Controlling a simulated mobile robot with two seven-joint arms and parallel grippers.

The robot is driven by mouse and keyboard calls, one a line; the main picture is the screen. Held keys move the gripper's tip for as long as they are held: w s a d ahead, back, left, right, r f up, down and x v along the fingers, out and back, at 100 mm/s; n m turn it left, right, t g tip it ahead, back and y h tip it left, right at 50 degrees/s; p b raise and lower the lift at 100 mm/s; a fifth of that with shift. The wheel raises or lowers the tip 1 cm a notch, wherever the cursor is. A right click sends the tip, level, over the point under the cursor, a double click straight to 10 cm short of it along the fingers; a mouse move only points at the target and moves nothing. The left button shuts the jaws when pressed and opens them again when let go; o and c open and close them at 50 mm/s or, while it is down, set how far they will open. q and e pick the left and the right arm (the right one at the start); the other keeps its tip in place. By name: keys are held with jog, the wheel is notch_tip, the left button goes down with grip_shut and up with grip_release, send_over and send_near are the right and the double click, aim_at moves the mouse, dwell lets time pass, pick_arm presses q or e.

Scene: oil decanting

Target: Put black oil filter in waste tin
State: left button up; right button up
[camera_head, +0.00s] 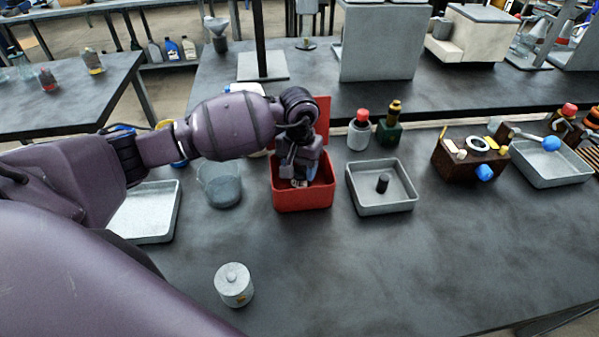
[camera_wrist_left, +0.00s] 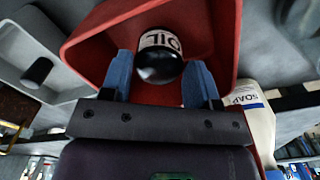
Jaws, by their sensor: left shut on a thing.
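The red waste tin (camera_head: 302,197) stands open on the bench with its lid raised behind it. It also fills the upper part of the left wrist view (camera_wrist_left: 90,45). My left gripper (camera_head: 300,172) is in the mouth of the tin, pointing down. In the left wrist view its blue fingers (camera_wrist_left: 160,78) are shut on the black oil filter (camera_wrist_left: 158,68), which has a white label reading "OIL". The filter is within the tin's outline; whether it touches the floor is hidden. My right gripper is not in view.
A grey tray (camera_head: 382,207) with a small black cylinder (camera_head: 383,183) stands right of the tin. A glass beaker (camera_head: 222,190) stands close on the left. A lidded metal pot (camera_head: 234,284) is in front. Two bottles (camera_head: 359,134) (camera_head: 389,128) stand behind. The front right bench is clear.

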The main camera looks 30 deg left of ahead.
pick_arm(q)
notch_tip(320, 180, down, 2)
jog(key=shift+f, duration=0.1)
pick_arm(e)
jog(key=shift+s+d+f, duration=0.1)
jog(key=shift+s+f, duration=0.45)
pick_arm(q)
jog(key=shift+f, duration=0.1)
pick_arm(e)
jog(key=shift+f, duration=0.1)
